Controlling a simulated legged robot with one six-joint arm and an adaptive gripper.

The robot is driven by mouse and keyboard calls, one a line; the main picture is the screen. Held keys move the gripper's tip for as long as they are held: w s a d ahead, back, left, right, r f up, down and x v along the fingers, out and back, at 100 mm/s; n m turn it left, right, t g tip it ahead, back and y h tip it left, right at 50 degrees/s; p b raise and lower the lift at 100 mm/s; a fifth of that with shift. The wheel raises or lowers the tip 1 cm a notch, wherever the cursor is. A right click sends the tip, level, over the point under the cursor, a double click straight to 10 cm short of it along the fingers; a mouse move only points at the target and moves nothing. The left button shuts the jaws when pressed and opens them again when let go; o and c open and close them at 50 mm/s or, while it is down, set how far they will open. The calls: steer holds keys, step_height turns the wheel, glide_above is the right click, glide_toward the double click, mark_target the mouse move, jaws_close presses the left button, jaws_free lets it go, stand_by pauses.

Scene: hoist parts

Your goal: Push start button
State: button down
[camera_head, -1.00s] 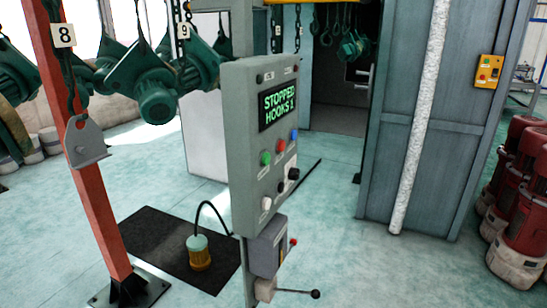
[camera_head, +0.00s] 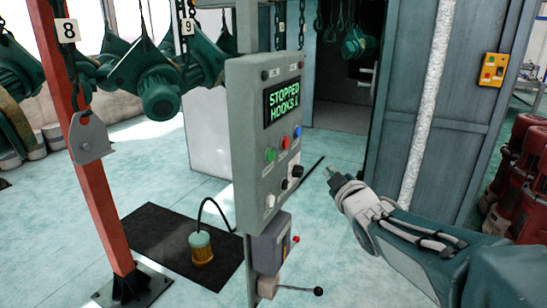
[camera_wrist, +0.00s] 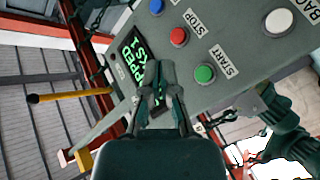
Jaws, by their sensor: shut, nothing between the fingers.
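The start button is the green round button (camera_head: 270,155) on the grey control panel (camera_head: 245,150). In the wrist view the green button (camera_wrist: 205,74) sits next to a label reading START, right of my fingertips. The red stop button (camera_head: 285,142) and a blue button (camera_head: 297,131) are beside it. The panel's screen (camera_head: 283,103) reads "STOPPED HOOKS 1". My gripper (camera_head: 330,172) is shut and empty, in front of the panel, to its right in the head view and apart from it. In the wrist view the closed fingertips (camera_wrist: 157,80) overlap the screen's lower edge.
A lever with a black knob (camera_head: 318,291) sticks out below the panel. A red post (camera_head: 92,190) with a grey hook plate (camera_head: 90,138) and hanging green motors (camera_head: 160,92) are at left. A blue-grey cabinet wall (camera_head: 400,130) stands behind my gripper.

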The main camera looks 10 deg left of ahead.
mark_target(271, 156)
steer(key=shift+w+a+r+n+t+y, duration=0.15)
steer(key=shift+w+a+n+y, duration=0.25)
steer(key=shift+a+n, duration=0.2)
steer(key=shift+w+a+r+n+t+y, duration=0.15)
steer(key=shift+w+a+n+y, duration=0.15)
steer(key=shift+a+n+y, duration=0.25)
steer(key=w+a, duration=0.3)
steer(key=a, duration=0.5)
steer(key=shift+a, duration=0.15)
steer(key=shift+a, duration=0.15)
stand_by(0.7)
steer(key=shift+w+a, duration=0.1)
steer(key=shift+a, duration=0.05)
